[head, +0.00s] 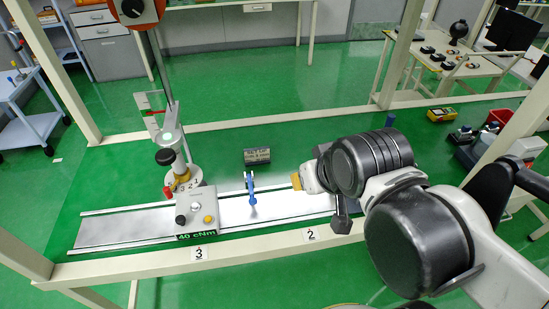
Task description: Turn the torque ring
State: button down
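My arm reaches in from the right. Its far end, where my gripper (299,181) seems to be, is well right of the ring and apart from it. The fingers cannot be made out, so their opening is unclear. I see nothing clearly held.
A metal rail (125,226) runs along the front of the green bench. A blue clamp (251,188) stands on it between ring and arm. A tall post (161,65) rises above the ring. A yellow meter (440,114) is far right.

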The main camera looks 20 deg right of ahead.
aim_at(184, 177)
jog(key=u, duration=1)
